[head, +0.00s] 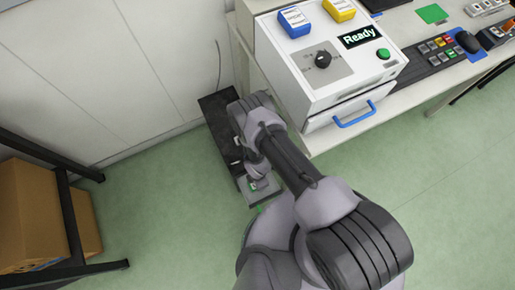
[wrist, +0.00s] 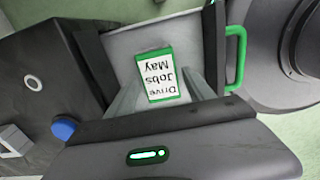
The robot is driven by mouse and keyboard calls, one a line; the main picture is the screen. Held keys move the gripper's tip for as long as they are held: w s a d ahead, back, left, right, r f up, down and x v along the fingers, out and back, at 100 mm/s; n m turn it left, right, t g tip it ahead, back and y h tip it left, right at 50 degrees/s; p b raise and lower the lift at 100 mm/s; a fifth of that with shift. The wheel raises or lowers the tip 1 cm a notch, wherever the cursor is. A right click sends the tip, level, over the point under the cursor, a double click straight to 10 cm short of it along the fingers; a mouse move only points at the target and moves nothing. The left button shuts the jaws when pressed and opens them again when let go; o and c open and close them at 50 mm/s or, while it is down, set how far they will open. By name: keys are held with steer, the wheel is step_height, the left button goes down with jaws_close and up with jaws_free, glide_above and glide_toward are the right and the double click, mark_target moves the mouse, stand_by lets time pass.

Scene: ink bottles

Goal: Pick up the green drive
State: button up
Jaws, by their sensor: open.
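The green drive (wrist: 160,76) has a white label reading "Drive Jobs May", upside down in the wrist view. It lies in a light grey drawer (wrist: 120,45) with a green handle (wrist: 236,55). In the head view a small bit of the drive (head: 253,186) shows low in the drawer (head: 265,196), partly covered by my arm. My gripper (wrist: 164,82) is open, its two pale fingers reaching down to either side of the drive. I cannot tell whether they touch it. In the head view my wrist hides the fingers.
The drawer belongs to a dark unit (head: 215,108) on the floor against the wall. A white machine (head: 290,62) with a "Ready" display and blue-handled drawer (head: 353,116) stands close to my arm, carrying blue (head: 294,21) and yellow (head: 339,9) drives. A shelf with boxes (head: 35,215) is left.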

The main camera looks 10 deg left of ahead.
steer(key=shift+f, duration=0.8)
steer(key=shift+c, duration=0.4)
steer(key=shift+r, duration=0.15)
steer(key=c, duration=1.2)
